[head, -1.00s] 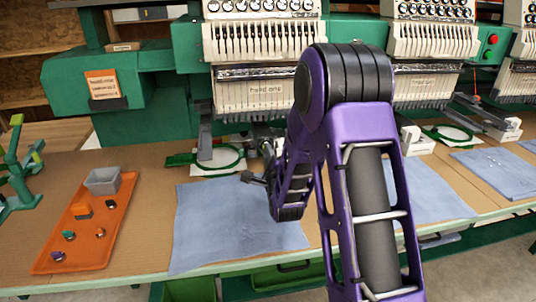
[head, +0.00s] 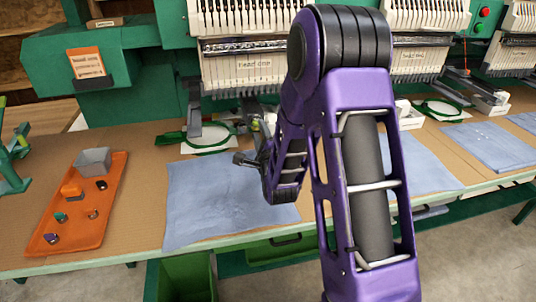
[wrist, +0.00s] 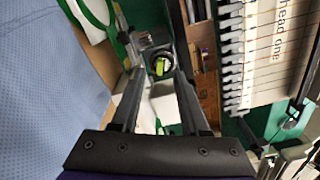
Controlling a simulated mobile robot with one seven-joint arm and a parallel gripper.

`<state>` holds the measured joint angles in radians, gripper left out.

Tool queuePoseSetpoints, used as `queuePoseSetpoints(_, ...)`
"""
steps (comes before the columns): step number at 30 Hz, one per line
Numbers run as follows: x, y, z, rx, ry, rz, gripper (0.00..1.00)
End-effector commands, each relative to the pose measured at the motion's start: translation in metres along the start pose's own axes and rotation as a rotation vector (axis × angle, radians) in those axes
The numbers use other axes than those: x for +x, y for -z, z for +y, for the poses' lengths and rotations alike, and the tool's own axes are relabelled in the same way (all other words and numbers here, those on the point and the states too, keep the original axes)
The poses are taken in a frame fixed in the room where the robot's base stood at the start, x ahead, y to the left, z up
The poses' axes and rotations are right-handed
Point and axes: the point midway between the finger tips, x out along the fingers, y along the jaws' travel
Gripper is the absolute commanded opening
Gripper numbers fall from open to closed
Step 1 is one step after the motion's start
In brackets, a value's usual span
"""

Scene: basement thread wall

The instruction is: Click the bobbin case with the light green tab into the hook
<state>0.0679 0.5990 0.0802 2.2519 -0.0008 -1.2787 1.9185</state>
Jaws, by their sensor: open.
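The bobbin case with the light green tab (wrist: 162,67) shows in the wrist view, seated in or against the dark round hook (wrist: 157,58) under the machine arm. How deep it sits I cannot tell. My gripper (wrist: 160,78) is open, its two fingers either side of the line to the case, with no object between them. Their tips look near the case, but the gap is unclear. In the head view my gripper (head: 246,159) is small and dark, over the far part of the blue cloth, and my arm hides part of the machine front.
An orange tray (head: 112,190) at left holds a grey bin (head: 93,161) and several small bobbin cases. A blue cloth (head: 205,205) lies on the bench. A green hoop (head: 208,138) is left of my gripper. The needle heads (head: 240,70) hang above.

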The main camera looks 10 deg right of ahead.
Motion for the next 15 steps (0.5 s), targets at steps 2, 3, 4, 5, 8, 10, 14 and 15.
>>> queuePoseSetpoints(2,-0.019,0.0,0.0,0.0,-0.003,0.001,0.45)
queuePoseSetpoints(3,-0.029,0.0,0.0,0.0,-0.002,0.001,0.45)
queuePoseSetpoints(4,-0.037,0.0,0.001,0.0,-0.004,0.001,0.45)
queuePoseSetpoints(5,-0.045,0.0,0.0,-0.001,-0.003,0.001,0.45)
queuePoseSetpoints(8,-0.07,0.0,0.001,0.0,-0.003,0.001,0.45)
queuePoseSetpoints(10,-0.088,0.0,0.0,0.0,-0.003,0.0,0.45)
queuePoseSetpoints(14,-0.093,-0.002,-0.005,0.0,-0.006,0.001,0.45)
queuePoseSetpoints(15,-0.094,-0.002,-0.005,0.0,-0.006,0.001,0.45)
